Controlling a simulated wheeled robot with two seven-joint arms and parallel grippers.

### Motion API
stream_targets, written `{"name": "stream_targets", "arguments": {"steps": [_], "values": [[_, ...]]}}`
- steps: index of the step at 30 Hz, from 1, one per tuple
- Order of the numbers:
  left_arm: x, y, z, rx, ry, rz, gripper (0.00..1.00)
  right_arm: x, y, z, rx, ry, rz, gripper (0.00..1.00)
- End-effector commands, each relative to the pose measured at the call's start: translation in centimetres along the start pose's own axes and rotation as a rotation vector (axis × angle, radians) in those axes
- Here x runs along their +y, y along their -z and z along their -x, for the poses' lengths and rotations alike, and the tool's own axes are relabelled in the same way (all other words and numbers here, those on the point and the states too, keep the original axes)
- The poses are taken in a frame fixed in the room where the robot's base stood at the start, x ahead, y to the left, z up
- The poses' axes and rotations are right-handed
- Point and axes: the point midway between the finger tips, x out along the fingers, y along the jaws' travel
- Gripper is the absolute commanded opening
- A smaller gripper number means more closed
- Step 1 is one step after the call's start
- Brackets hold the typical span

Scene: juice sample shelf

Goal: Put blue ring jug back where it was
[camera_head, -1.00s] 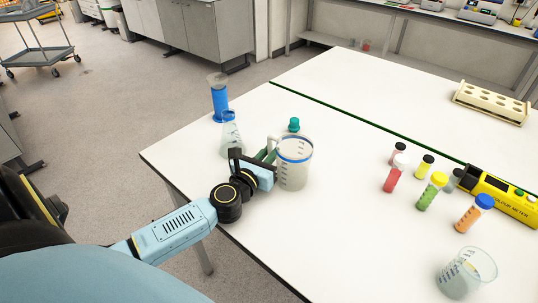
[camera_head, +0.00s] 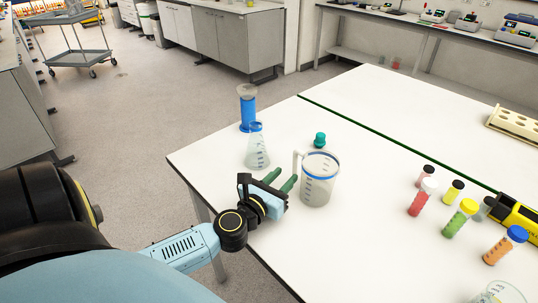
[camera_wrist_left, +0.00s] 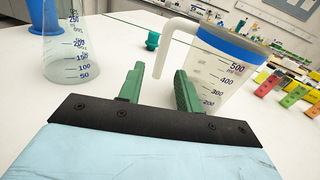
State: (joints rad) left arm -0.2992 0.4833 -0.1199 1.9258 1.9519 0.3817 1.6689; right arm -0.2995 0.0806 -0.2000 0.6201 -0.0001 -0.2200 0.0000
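The blue ring jug (camera_head: 319,182) stands upright on the white table, a clear jug with a blue band near its rim and a white handle on its left side. It also shows in the left wrist view (camera_wrist_left: 222,72), at the upper right. My left gripper (camera_head: 281,182) is just left of the jug, with its green fingers apart and nothing between them. My right gripper is not in view.
A conical flask (camera_head: 257,150) and a blue-based cylinder (camera_head: 247,108) stand left of the jug near the table edge. A teal stopper (camera_head: 320,140) lies behind it. Several capped sample tubes (camera_head: 461,218) stand to the right, with a glass beaker (camera_head: 499,293) at the bottom right.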

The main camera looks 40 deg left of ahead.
Motion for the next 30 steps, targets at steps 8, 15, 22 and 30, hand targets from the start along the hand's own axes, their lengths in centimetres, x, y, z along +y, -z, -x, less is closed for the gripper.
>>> {"name": "stream_targets", "arguments": {"steps": [8,15,22,30], "values": [[0.0,0.2,4.8,0.002,-0.001,0.0,0.35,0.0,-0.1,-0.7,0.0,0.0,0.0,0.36],[0.0,0.0,6.4,-0.001,-0.001,0.0,0.35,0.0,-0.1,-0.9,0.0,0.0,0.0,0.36],[0.0,0.0,6.5,-0.001,0.0,0.0,0.35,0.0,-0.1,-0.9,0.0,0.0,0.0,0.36],[0.0,0.0,6.5,-0.001,0.0,0.0,0.35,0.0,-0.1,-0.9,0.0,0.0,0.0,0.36]]}}
